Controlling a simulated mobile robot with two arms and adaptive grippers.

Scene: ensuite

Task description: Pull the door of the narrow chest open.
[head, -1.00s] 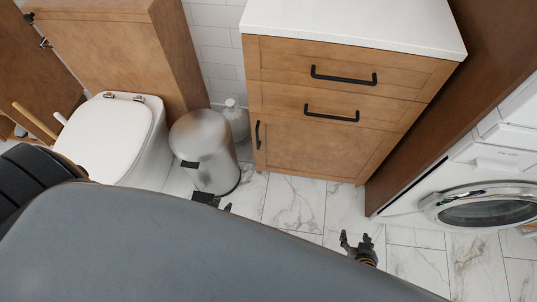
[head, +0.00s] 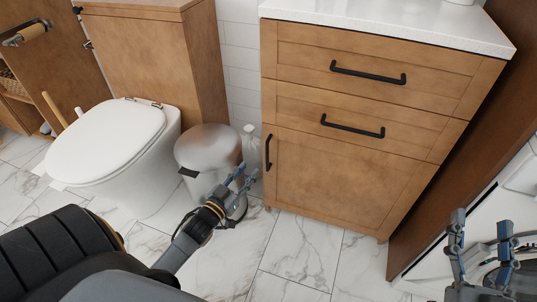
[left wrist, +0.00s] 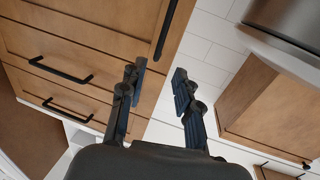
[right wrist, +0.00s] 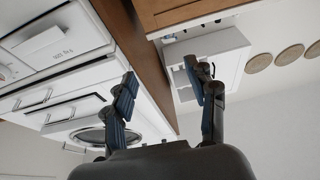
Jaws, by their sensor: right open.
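The narrow chest (head: 390,87) is wooden with a white top, two drawers and a door (head: 335,175) below them. The door is closed. Its black upright handle (head: 268,152) is near the door's left edge. My left gripper (head: 243,182) is open and empty, a little left of and below this handle. In the left wrist view the handle (left wrist: 166,28) lies beyond the spread fingertips (left wrist: 157,78), not between them. My right gripper (head: 481,230) is open and empty in front of the washing machine, right of the chest. Its parted fingers also show in the right wrist view (right wrist: 160,78).
A metal bin (head: 205,150) and a white bottle-like object (head: 250,145) stand close to the left gripper. A white toilet (head: 125,150) is further left. A washing machine (head: 520,205) stands right of the chest behind a brown panel. Marble floor (head: 290,250) before the chest is clear.

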